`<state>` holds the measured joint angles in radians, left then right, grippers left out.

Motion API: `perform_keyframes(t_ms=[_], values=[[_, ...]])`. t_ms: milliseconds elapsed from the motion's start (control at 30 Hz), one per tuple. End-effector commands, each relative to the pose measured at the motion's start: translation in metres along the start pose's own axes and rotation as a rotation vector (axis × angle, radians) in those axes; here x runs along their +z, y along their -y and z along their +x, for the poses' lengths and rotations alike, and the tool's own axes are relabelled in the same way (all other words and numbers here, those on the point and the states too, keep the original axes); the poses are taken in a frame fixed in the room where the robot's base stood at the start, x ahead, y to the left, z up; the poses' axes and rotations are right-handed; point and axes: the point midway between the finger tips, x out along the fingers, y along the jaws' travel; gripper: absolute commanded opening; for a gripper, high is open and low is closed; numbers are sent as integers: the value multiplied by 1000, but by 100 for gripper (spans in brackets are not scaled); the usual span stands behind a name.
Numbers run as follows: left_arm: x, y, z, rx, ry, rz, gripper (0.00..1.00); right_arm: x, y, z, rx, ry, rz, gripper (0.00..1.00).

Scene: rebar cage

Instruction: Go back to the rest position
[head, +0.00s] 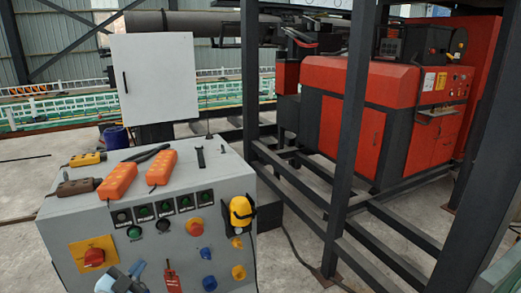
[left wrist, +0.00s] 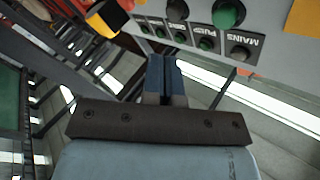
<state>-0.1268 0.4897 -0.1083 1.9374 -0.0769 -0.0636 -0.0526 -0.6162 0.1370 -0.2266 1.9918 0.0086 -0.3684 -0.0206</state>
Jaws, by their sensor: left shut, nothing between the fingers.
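My left gripper (head: 137,269) shows at the bottom of the head view, in front of the grey control console (head: 215,195). In the left wrist view its blue fingers (left wrist: 166,78) are together with nothing between them. They point at the console's button face, which shows upside down there, with a MAINS label. I cannot tell the exact gap to the panel. My right gripper is in neither view.
Orange pendants (head: 118,180) and a yellow remote (head: 88,159) lie on the console top. Dark steel posts (head: 348,130) and a red machine (head: 345,130) stand right.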

Motion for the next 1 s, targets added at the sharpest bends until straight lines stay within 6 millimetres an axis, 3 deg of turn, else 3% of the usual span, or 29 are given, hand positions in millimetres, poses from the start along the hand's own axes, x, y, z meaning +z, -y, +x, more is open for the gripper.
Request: perform_keyframes(t_ms=[200,300,400,500,667,1000], values=[[47,-122,-76,106,248,-235,0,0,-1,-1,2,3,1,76],[58,-178,-121,154,375,-349,0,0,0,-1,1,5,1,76],[61,-224,-162,194,489,-448,0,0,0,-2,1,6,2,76],[59,-257,-193,222,572,-520,0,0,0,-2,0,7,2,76],[56,-281,-217,244,638,-575,0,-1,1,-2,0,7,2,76],[56,-283,-218,245,642,-579,0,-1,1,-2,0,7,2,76]])
